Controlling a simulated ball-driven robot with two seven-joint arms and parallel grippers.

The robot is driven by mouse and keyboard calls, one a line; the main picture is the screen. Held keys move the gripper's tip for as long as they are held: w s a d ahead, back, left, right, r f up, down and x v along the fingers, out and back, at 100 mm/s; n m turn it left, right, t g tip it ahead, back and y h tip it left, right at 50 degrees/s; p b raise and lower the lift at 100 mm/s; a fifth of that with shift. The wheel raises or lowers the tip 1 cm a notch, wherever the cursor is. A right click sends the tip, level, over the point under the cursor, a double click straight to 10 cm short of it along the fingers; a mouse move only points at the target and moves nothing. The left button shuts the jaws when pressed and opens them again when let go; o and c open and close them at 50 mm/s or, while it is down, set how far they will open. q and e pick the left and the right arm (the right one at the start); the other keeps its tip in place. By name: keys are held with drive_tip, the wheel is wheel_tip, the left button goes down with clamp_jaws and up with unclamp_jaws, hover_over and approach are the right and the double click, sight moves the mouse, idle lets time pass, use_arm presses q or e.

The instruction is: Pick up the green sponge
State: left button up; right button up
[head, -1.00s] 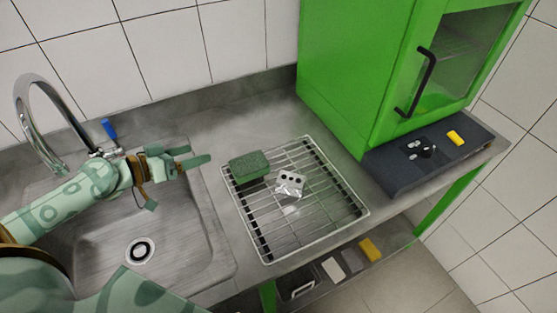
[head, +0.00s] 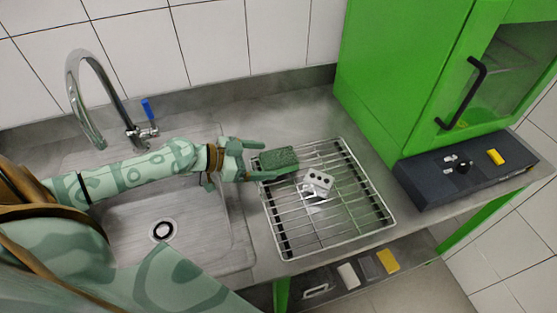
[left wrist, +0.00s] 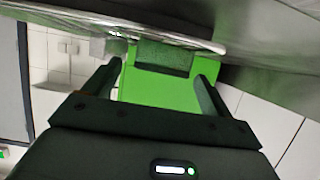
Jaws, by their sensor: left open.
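The green sponge (head: 279,158) is a dark green block lying on the back left corner of the wire rack (head: 345,222). My left gripper (head: 262,160) is open at the left end of the sponge, with its fingers pointing right toward it. In the left wrist view the sponge (left wrist: 165,58) shows ahead, between the two spread fingers (left wrist: 158,85). I cannot tell whether a fingertip touches it. My right gripper is not in view.
A white block with dark holes (head: 319,180) lies on the rack, right of the sponge. The sink (head: 190,232) and tap (head: 85,100) are at left. A green cabinet (head: 395,75) stands at the back right, with a dark box (head: 440,185) before it.

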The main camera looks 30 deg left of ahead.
sight(272, 159)
use_arm(q)
drive_tip(key=x, duration=0.3)
drive_tip(key=shift+w+d, duration=0.1)
drive_tip(key=shift+w, duration=0.15)
drive_tip(key=c, duration=1)
drive_tip(key=shift+c, duration=0.3)
drive_tip(key=shift+r, duration=0.1)
